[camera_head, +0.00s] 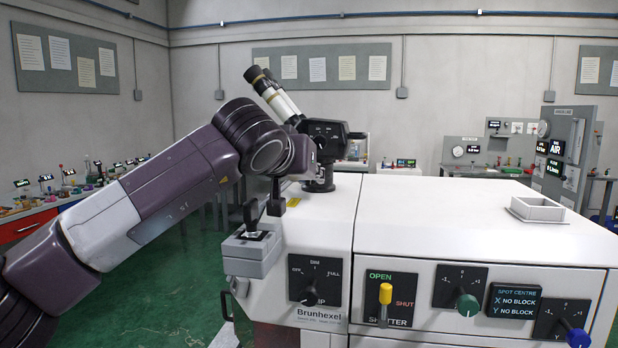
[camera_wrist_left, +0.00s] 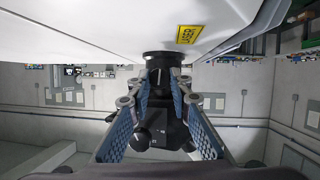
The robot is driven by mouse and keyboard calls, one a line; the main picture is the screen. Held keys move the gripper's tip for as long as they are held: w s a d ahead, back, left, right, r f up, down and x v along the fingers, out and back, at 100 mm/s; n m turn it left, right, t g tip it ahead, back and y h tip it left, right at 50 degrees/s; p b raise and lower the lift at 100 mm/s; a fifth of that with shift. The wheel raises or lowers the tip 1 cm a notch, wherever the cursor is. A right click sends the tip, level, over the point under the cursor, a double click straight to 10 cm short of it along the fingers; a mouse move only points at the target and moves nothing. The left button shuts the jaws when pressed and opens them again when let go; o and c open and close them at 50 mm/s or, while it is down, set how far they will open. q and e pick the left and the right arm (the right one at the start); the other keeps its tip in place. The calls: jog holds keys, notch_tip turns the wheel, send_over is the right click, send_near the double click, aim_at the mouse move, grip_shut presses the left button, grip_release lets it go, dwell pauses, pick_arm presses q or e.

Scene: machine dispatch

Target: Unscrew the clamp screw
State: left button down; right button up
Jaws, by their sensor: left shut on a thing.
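A black stand (camera_head: 325,140) with a pale binocular eyepiece tube (camera_head: 278,97) rises from the back left of the white machine top. My left arm reaches across to it, and its hand is mostly hidden behind the wrist in the head view. In the left wrist view, my left gripper (camera_wrist_left: 162,78) has its two blue-padded fingers on either side of the dark stand, shut on a small dark part there, which I take as the clamp screw. Its outline blends into the black stand behind it. My right gripper is not in view.
The white machine (camera_head: 440,215) fills the right front, with a yellow lever (camera_head: 385,293), a green knob (camera_head: 467,304) and a blue knob (camera_head: 578,338) on its front. A joystick box (camera_head: 252,251) is mounted at its left edge, below my arm. A square frame (camera_head: 538,209) stands on top.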

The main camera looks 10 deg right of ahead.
pick_arm(q)
jog(key=shift+w+a+f+n+h+b, duration=0.1)
jog(key=shift+a+n+h+b, duration=0.1)
jog(key=shift+n+h+b, duration=1.1)
jog(key=shift+n+b, duration=0.15)
jog(key=shift+n, duration=0.55)
jog(key=c, duration=1.7)
grip_release()
jog(key=shift+a, duration=0.1)
jog(key=shift+c, duration=0.2)
jog(key=v, duration=1.2)
jog(key=shift+w, duration=0.15)
jog(key=shift+c, duration=0.5)
